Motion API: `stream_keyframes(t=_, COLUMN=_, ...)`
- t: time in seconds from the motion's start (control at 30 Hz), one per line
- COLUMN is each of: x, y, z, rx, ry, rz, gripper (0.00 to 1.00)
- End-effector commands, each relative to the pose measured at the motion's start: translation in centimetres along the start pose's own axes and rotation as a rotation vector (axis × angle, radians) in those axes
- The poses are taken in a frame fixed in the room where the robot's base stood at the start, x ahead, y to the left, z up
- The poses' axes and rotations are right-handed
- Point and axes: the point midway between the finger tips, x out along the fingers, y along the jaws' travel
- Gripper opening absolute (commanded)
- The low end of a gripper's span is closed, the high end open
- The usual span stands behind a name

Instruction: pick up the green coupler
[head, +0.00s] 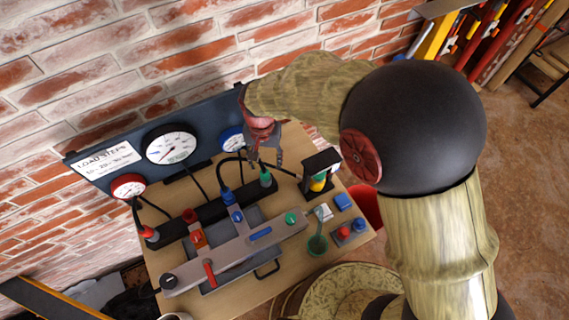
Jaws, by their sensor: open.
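The green coupler (265,178) stands at the right end of the dark manifold bar on the bench, with a black hose near its top. My gripper (267,160) is open, its fingers pointing down just above the coupler. I cannot tell from this view whether the fingers touch it or reach around it.
A blue coupler (227,196) and a red one (190,216) stand left along the bar. A gauge panel (190,165) rises behind. A black stand (321,164) with a yellow-green item is close on the right. A grey lever bar (235,250) lies in front.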

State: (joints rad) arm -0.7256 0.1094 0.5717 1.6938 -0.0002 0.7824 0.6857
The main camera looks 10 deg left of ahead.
Motion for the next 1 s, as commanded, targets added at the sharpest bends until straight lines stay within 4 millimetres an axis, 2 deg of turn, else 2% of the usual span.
stream_keyframes(t=0.2, x=-0.2, y=-0.3, z=-0.4, rx=0.104, ry=0.011, rz=-0.011, gripper=0.46)
stream_keyframes(t=0.33, x=0.5, y=-0.3, z=-0.4, rx=0.127, ry=0.01, rz=-0.01, gripper=0.46)
stream_keyframes(t=0.5, x=2.3, y=-0.4, z=-0.3, rx=0.127, ry=0.009, rz=-0.009, gripper=0.46)
stream_keyframes(t=0.67, x=3.3, y=-0.6, z=-0.3, rx=0.126, ry=0.011, rz=-0.01, gripper=0.46)
stream_keyframes(t=0.9, x=6.7, y=-1.0, z=-0.2, rx=0.126, ry=0.01, rz=-0.009, gripper=0.46)
stream_keyframes(t=1.0, x=7.6, y=-1.0, z=-0.3, rx=0.126, ry=0.011, rz=-0.01, gripper=0.46)
